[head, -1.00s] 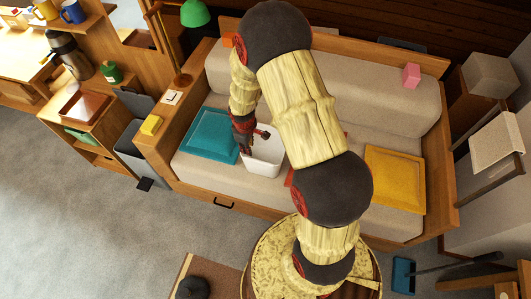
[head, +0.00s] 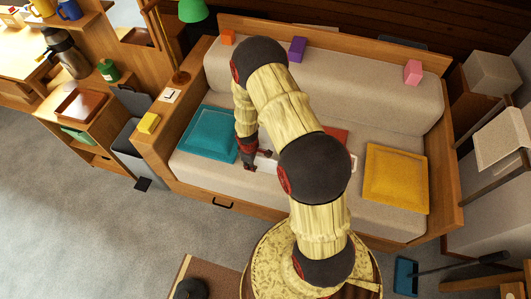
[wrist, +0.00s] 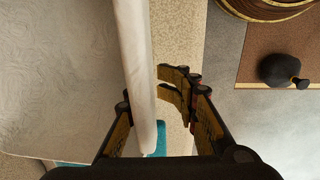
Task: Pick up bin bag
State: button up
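A pale white piece that I take for the bin bag (head: 264,166) lies on the sofa seat beside the teal cushion, mostly hidden behind my arm in the head view. In the wrist view a large white wrinkled surface (wrist: 65,70) fills the left, and its bright edge runs down between my fingers. My gripper (head: 256,162) is low over the seat at this white piece. In the wrist view the right finger of my gripper (wrist: 162,86) is close against the edge. The left fingertip is hidden behind the white material, so I cannot tell whether it grips.
A teal cushion (head: 207,132) is left of my gripper, a yellow cushion (head: 396,178) to the right. Orange (head: 228,38), purple (head: 297,48) and pink (head: 413,72) blocks sit along the backrest. A grey bin (head: 126,145) stands by the wooden armrest. Carpet at left is clear.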

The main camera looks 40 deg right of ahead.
jog(key=shift+f, duration=0.8)
jog(key=shift+r, duration=0.1)
jog(key=shift+c, duration=0.4)
grip_shut()
